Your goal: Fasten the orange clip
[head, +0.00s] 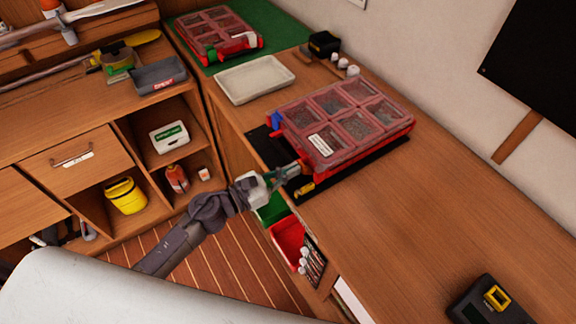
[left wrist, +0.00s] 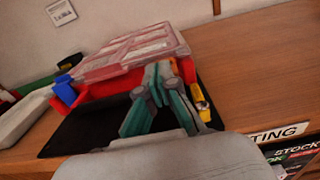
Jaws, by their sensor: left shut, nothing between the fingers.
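A red organizer case (head: 341,152) with a clear compartmented lid lies on a black mat (head: 385,154) on the counter. The lid looks down. The orange clip (head: 306,167) is at the right part of the case's front edge, mostly hidden by my fingertips. My left gripper (head: 296,170) is shut and empty, its tips at the clip, seemingly touching it. In the left wrist view the teal-padded fingers (left wrist: 160,72) meet against the case front (left wrist: 100,92). Whether the clip is latched cannot be told. A blue clip (left wrist: 64,90) is at the front's left end.
A yellow item (head: 304,190) lies on the mat near my gripper. A beige tray (head: 254,79) and a second red case (head: 216,34) stand farther back. Open red (head: 288,240) and green bins sit below the counter edge. The counter's right side is mostly clear.

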